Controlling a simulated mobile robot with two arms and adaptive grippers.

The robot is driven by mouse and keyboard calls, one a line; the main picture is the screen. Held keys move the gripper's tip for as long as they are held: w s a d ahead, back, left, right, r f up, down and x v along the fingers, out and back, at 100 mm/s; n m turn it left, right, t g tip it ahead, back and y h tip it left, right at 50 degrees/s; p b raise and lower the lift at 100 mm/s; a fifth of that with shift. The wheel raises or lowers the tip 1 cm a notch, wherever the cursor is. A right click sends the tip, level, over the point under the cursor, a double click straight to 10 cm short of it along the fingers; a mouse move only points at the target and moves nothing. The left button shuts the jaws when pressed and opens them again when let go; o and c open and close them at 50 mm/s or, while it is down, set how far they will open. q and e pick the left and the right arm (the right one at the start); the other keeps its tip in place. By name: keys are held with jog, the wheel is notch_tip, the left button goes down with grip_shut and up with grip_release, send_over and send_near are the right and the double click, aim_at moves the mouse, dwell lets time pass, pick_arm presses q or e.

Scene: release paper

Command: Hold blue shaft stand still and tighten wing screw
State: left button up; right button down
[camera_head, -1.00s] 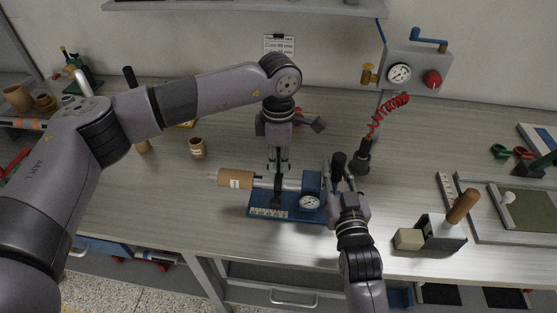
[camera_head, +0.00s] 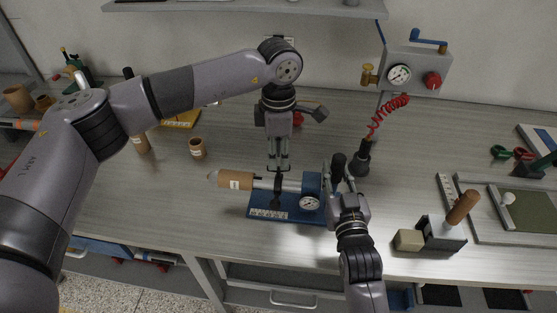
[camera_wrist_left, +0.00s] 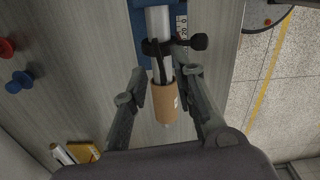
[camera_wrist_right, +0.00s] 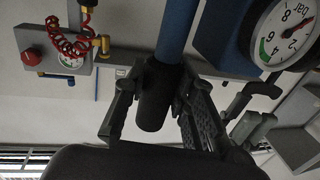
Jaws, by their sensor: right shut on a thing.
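The blue shaft stand (camera_head: 262,211) is on the bench, with a pale shaft, a brown paper tube (camera_head: 235,180) and a round gauge (camera_head: 309,203). A black wing screw (camera_wrist_left: 199,42) sticks out from a black collar around the shaft in the left wrist view. My left gripper (camera_head: 278,166) is above the shaft; the left wrist view shows its fingers (camera_wrist_left: 166,84) apart on both sides of the paper tube (camera_wrist_left: 166,101). My right gripper (camera_head: 340,182) is shut on a black grip (camera_wrist_right: 152,100) at the end of a blue bar beside the stand.
A pump box with a gauge (camera_head: 399,73) and a red coiled hose (camera_head: 390,113) stands at the back. A small brown cup (camera_head: 197,148) is behind the tube. A wooden-handled block (camera_head: 444,234) and a framed green board (camera_head: 528,208) are at the right. The left front bench is clear.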

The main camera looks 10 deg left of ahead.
aim_at(278, 165)
pick_arm(q)
notch_tip(278, 165, up, 9)
dwell(0.3)
jog(key=shift+r, duration=0.1)
pick_arm(e)
jog(key=c, duration=1.7)
grip_release()
jog(key=shift+r, duration=0.2)
jog(key=o, duration=0.5)
jog(key=shift+f, duration=0.15)
jog(key=shift+c, duration=0.2)
